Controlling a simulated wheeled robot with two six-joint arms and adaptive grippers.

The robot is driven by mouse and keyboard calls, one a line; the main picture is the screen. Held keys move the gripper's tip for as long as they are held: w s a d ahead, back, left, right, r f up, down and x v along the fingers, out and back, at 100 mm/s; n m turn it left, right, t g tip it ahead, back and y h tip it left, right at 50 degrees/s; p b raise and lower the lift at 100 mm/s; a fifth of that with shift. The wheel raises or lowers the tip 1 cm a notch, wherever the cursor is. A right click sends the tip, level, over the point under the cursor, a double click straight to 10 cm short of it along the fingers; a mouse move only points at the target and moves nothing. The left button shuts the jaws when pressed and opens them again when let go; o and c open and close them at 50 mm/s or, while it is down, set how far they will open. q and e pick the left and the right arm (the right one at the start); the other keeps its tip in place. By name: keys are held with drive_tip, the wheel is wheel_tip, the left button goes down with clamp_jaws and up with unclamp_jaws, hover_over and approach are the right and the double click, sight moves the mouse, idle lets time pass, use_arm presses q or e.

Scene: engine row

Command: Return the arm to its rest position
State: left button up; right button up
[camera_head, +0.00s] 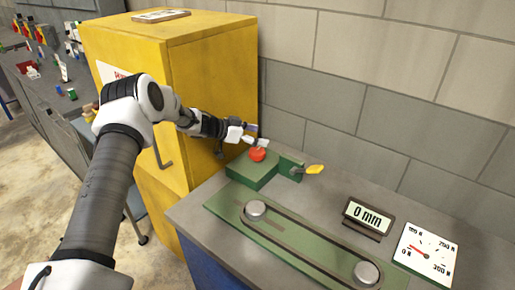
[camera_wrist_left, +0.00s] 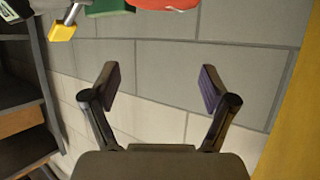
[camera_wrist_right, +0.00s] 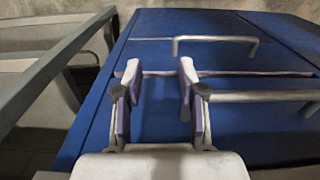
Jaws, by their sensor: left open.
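My left arm reaches in from the left in the head view. Its gripper (camera_head: 256,135) is open and empty beside the red knob (camera_head: 257,154) on the green block (camera_head: 252,172). In the left wrist view the open fingers (camera_wrist_left: 157,88) have only wall between them. The red knob (camera_wrist_left: 168,3) shows at the top edge there, apart from the fingers. My right gripper (camera_wrist_right: 159,78) shows only in its wrist view, its fingers apart with nothing between them, in front of a blue cabinet (camera_wrist_right: 230,125) with metal handles.
A yellow cabinet (camera_head: 215,75) stands close beside the left forearm. The bench holds a yellow-tipped lever (camera_head: 314,169), a green slotted rail (camera_head: 300,248), a "0 mm" display (camera_head: 368,216) and a dial gauge (camera_head: 426,254). A block wall (camera_head: 340,90) is behind.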

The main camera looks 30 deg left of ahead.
use_arm(q)
drive_tip(key=shift+r, duration=1.55)
